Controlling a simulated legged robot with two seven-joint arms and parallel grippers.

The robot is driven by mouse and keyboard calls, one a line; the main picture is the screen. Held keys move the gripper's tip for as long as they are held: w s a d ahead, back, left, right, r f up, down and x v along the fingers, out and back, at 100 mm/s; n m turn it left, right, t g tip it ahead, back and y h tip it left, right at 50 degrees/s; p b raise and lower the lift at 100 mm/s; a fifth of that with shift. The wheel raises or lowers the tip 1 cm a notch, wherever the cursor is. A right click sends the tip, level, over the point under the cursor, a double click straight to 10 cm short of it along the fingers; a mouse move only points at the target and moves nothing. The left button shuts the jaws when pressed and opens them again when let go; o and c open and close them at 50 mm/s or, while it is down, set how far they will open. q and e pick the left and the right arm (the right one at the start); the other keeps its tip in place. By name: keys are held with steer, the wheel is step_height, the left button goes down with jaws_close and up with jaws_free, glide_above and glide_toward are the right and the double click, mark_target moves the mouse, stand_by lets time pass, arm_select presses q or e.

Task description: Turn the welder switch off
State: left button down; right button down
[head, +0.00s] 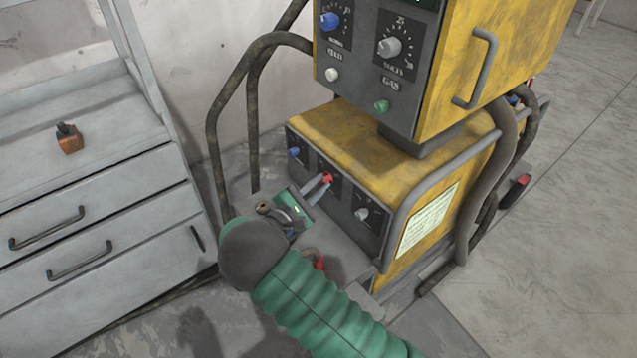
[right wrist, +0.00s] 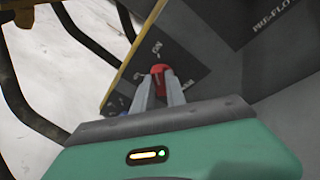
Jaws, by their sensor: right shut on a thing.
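The yellow welder (head: 400,140) stands at the centre right, with a lower unit and an upper unit. The red switch (head: 327,178) is on the dark front panel of the lower unit. It also shows in the right wrist view (right wrist: 160,70), with an "ON" mark just above it on the panel. My right gripper (head: 321,186) reaches the panel, and its fingers (right wrist: 160,85) are shut on the red switch from both sides. The fingertips cover part of the switch, and the "OFF" mark is not readable. My left gripper is in neither view.
A blue knob (head: 294,152) and a white knob (head: 362,213) flank the switch. The upper unit (head: 495,60) overhangs close above. Dark hoses (head: 212,140) and a grey rail (head: 400,210) run beside the welder. A grey drawer cabinet (head: 90,220) stands left.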

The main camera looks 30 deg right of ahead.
steer(key=shift+w+r+n+g+y+p, duration=0.25)
steer(key=shift+n+g+p, duration=0.55)
steer(key=shift+n+p, duration=1.45)
steer(key=shift+w+n+g+y+p, duration=0.35)
steer(key=shift+n+g+p, duration=0.45)
steer(key=shift+n+p, duration=1.45)
steer(key=shift+w+r+n+g+y+p, duration=0.15)
steer(key=shift+n+g+y+p, duration=0.45)
steer(key=shift+n+p, duration=1.65)
steer(key=shift+n+b, duration=0.3)
steer(key=shift+n, duration=0.15)
steer(key=c, duration=1.7)
jaws_free()
steer(key=shift+a, duration=0.1)
steer(key=o, duration=0.3)
steer(key=shift+f+g, duration=0.1)
steer(key=shift+g, duration=0.2)
steer(key=shift+o, duration=0.2)
